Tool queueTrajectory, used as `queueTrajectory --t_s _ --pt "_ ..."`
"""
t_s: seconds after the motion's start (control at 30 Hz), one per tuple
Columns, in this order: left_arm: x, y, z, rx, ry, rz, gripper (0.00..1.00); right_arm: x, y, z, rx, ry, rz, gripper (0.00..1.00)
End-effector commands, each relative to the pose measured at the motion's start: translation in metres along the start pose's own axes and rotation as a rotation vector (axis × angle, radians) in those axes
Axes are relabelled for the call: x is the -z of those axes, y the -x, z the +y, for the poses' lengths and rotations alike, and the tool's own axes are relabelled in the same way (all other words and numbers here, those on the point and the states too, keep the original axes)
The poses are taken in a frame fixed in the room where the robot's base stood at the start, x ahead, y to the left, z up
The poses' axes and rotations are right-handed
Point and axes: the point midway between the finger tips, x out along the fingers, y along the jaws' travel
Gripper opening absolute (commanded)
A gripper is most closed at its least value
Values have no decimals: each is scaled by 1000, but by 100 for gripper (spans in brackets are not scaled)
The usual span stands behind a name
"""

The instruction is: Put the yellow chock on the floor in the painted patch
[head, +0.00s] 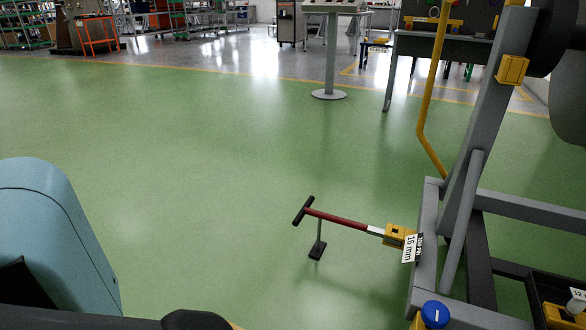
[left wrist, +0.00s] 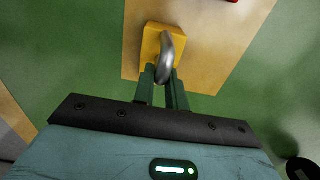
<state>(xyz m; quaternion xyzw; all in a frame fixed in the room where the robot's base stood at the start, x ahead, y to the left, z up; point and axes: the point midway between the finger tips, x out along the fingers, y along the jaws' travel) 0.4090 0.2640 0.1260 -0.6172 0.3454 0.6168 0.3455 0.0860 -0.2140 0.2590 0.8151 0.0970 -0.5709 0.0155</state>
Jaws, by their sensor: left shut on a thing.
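The yellow chock (left wrist: 151,44) shows in the left wrist view with a grey metal loop handle (left wrist: 167,55) on it. My left gripper (left wrist: 163,76) is shut on the handle with its dark green fingers. Behind the chock is the tan painted patch (left wrist: 215,45) on the green floor, and the chock appears within its outline in this view. I cannot tell whether the chock touches the floor or hangs just above it. In the head view the chock, the patch and the left gripper are hidden or out of frame. My right gripper is in neither view.
A grey metal stand (head: 462,200) with yellow blocks fills the right of the head view. A red-handled tool (head: 335,218) sticks out from it, above the floor. A grey post (head: 331,60) on a round base stands farther back. The green floor at left and centre is clear.

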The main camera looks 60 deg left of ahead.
Motion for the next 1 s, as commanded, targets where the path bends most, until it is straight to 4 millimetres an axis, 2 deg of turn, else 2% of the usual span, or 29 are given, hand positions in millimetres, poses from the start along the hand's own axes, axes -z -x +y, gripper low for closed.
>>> queueTrajectory --t_s 0.03,0.2,0.57,0.67,1.0 --pt "0 -1 0 0 0 0 15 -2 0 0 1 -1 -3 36" --pt "0 -1 0 0 0 0 35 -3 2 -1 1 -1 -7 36" --pt "0 5 0 1 0 1 35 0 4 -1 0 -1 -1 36" --pt "1 17 0 3 0 3 35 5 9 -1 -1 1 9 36" --pt "1 86 -1 4 -1 3 35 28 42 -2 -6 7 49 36"
